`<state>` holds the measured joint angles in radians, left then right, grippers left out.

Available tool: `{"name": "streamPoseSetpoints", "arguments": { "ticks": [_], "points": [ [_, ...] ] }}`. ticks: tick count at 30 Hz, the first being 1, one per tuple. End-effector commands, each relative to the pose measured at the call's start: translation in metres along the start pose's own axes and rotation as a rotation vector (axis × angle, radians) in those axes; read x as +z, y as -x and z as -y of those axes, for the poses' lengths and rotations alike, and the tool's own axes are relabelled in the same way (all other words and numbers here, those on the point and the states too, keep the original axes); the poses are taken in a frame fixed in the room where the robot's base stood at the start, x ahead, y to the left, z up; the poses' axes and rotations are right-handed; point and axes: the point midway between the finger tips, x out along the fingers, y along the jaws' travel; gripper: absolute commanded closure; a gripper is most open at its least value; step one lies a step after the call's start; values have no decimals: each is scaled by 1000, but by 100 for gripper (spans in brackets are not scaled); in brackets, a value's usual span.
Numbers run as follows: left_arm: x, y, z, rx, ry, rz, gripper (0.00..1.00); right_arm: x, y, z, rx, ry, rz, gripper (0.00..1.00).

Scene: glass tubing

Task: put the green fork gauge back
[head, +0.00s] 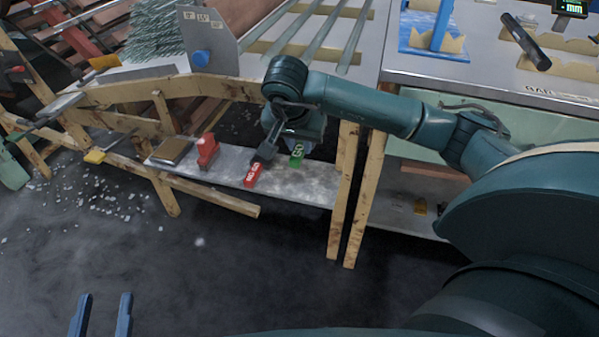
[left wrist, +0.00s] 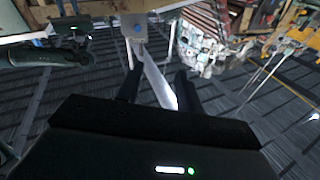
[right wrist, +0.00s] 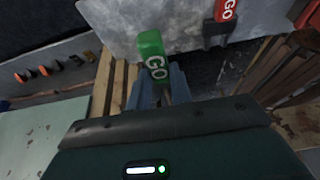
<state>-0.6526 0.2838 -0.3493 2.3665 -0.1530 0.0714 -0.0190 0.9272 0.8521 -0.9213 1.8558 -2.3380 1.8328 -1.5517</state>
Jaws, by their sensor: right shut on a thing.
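The green fork gauge (head: 297,155), marked GO, is at the fingertips of my right gripper (head: 291,135), over the low metal shelf (head: 310,185). In the right wrist view my right gripper (right wrist: 163,88) is shut on the gauge (right wrist: 152,52), whose green end sticks out past the fingers. Whether the gauge touches the shelf I cannot tell. A red NO GO gauge (head: 252,174) with a dark fork lies just left of it and shows in the right wrist view (right wrist: 226,10). My left gripper (head: 100,315) is open and empty, low at the left; its spread fingers show in the left wrist view (left wrist: 158,88).
A red tool (head: 207,150) and a brown flat box (head: 173,151) sit further left on the shelf. Wooden legs (head: 343,190) stand right of the shelf. Glass tubes (head: 318,35) lie on the bench above. Shards (head: 110,190) litter the floor at left.

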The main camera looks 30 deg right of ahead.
Motion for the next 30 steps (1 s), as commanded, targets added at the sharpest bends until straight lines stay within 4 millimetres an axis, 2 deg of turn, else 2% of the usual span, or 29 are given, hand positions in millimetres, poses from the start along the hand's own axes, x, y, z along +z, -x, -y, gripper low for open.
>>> {"name": "streamPoseSetpoints", "arguments": {
  "ticks": [1,3,10,15,23,24,30],
  "points": [
    [3,0,-1,1,8,-6,64,6,-13,0,1,1,3,100],
    [3,-1,-2,2,19,-12,64,11,-23,0,-1,1,3,100],
    [2,-2,-2,5,38,-20,64,18,-40,1,-3,1,2,100],
    [3,-2,-4,8,59,-34,64,28,-63,1,-1,1,3,100],
    [0,-4,-3,9,68,-39,64,30,-68,1,-2,2,2,100],
    [0,-4,-3,9,67,-39,64,30,-68,1,-1,2,3,75],
    [0,-4,-3,9,67,-39,64,30,-68,1,-2,2,3,59]
  ]
}}
